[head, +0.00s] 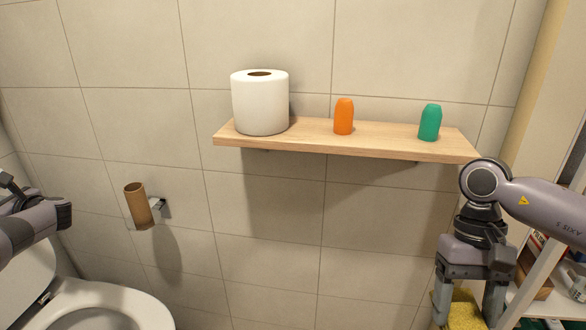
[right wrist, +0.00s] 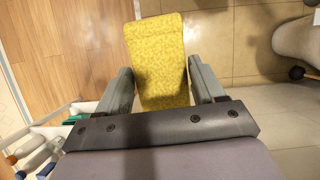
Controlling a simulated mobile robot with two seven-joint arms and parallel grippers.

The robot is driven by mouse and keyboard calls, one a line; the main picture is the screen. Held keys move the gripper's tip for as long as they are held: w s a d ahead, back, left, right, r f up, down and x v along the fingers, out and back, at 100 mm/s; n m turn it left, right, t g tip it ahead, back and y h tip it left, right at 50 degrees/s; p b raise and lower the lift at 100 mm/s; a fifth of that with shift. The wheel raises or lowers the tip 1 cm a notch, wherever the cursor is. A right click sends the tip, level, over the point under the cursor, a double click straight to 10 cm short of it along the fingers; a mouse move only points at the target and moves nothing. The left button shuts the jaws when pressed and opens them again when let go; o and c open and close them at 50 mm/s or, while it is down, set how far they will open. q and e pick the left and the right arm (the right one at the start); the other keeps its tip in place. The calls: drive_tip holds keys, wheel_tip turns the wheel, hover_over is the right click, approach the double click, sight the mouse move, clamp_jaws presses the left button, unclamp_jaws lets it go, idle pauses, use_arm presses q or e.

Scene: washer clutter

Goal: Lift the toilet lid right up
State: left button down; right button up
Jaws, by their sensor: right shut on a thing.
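The toilet (head: 125,300) is at the lower left of the head view, cut off by the frame edge. Its bowl opening shows. A white upright panel (head: 28,283), which looks like the lid, stands behind the hinge, partly covered by my left arm. The dark end of my left arm (head: 62,214) is at the left edge, above the toilet; its fingers cannot be made out. My right gripper (head: 468,302) is at the lower right, pointing down, far from the toilet. It is shut on a yellow sponge (head: 463,318), which also shows between the fingers in the right wrist view (right wrist: 158,60).
A wooden shelf (head: 380,147) on the wall holds a toilet roll (head: 260,105), an orange bottle (head: 344,117) and a green bottle (head: 430,123). An empty cardboard tube (head: 138,206) sits on a wall holder. A storage rack (head: 540,285) stands at the right, close to my right gripper.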

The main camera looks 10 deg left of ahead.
wheel_tip(320, 180, up, 8)
drive_tip(key=p, duration=0.6)
drive_tip(key=shift+f+p, duration=0.1)
drive_tip(key=shift+p, duration=0.3)
drive_tip(key=shift+r+p, duration=0.3)
use_arm(q)
drive_tip(key=d, duration=0.6)
drive_tip(key=shift+s+d, duration=0.2)
drive_tip(key=shift+d, duration=0.05)
use_arm(e)
drive_tip(key=shift+f, duration=0.1)
use_arm(q)
drive_tip(key=shift+f, duration=0.15)
